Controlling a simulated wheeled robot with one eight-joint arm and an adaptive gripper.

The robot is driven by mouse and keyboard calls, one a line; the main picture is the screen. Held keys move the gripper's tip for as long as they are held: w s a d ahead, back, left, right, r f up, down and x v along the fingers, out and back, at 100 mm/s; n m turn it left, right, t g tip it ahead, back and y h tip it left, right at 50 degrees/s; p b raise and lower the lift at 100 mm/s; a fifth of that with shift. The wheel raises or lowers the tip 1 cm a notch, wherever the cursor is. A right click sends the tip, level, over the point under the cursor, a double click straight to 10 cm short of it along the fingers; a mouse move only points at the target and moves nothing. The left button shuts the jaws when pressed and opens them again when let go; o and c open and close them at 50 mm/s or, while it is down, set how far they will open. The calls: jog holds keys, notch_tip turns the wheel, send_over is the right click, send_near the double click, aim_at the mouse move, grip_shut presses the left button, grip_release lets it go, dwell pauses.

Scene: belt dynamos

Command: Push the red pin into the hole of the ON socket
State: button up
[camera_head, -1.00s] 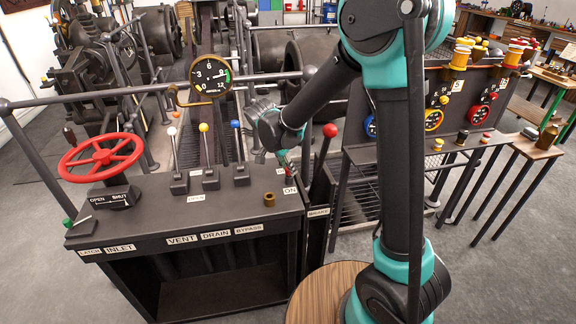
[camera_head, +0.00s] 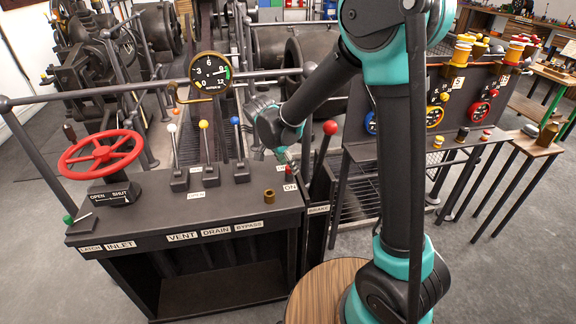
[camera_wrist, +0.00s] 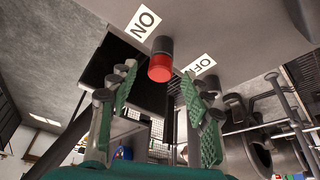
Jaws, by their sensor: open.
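The red pin (camera_head: 289,170) stands upright at the right end of the black console, just behind the ON label (camera_head: 290,187). In the wrist view the red pin (camera_wrist: 160,62) shows its red cap and a dark collar against the console top, near the ON label (camera_wrist: 143,22). How deep it sits in the socket's hole cannot be seen. My gripper (camera_head: 283,156) is above the pin. In the wrist view my gripper (camera_wrist: 157,100) has its green-padded fingers spread apart, with the pin's cap beyond the gap and nothing held.
A brass collar (camera_head: 269,195) stands on the console left of the ON label. The red-knobbed brake lever (camera_head: 330,128) rises close to the right of my gripper. Blue, yellow and white levers and a red handwheel (camera_head: 101,153) are to the left.

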jog(key=v, duration=1.1)
jog(key=shift+s, duration=0.1)
